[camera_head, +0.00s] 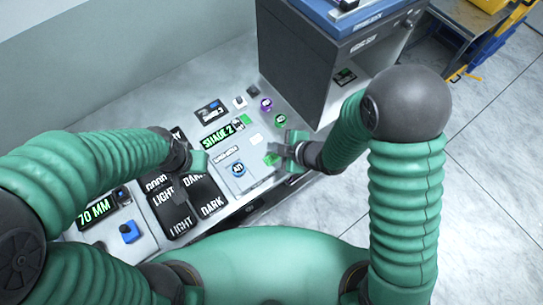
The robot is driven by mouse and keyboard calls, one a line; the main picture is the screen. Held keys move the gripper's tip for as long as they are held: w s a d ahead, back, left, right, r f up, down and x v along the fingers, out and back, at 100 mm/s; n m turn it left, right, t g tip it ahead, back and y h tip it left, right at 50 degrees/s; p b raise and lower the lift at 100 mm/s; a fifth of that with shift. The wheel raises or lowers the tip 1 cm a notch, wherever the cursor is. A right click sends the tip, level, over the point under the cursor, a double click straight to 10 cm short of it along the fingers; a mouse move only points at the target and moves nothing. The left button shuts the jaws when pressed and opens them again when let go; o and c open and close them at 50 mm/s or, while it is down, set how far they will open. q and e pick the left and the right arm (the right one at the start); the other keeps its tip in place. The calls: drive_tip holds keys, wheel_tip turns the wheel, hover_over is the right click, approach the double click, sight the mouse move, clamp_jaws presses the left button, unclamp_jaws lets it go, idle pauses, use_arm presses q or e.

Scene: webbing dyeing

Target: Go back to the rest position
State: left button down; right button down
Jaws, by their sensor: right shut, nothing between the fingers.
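My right gripper (284,153) is shut and empty. It hovers over the right edge of the control panel (260,180), beside a small green control (271,159); I cannot tell whether they touch. My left gripper (196,161) is over the panel near the black LIGHT and DARK tiles (206,194). Its fingers are small and partly hidden by its wrist, so I cannot tell how far apart they are. Both green sleeved arms reach forward and bend inward over the panel.
A SHADE 2 display (222,133), a blue round button (238,170), a purple knob (266,104) and a green knob (280,120) sit on the panel. A 70 MM display (96,211) is at left. A dark cabinet (320,70) stands behind.

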idle(0.4)
drive_tip(key=w+d+r+m+h+b, duration=0.15)
drive_tip(key=d+m+h, duration=0.35)
drive_tip(key=d, duration=0.5)
drive_tip(key=s+d+r+m+g+h+b, duration=0.1)
drive_tip(key=s+d+r+m+g+b, duration=0.1)
drive_tip(key=s+d+m, duration=0.6)
drive_tip(key=s+m+g, duration=0.1)
drive_tip(key=s+m, duration=0.3)
drive_tip(key=m, duration=0.1)
drive_tip(key=shift+d+r+m+g+h, duration=0.25)
drive_tip(key=shift+d+m+g+h, duration=0.05)
drive_tip(key=shift+d+h, duration=0.1)
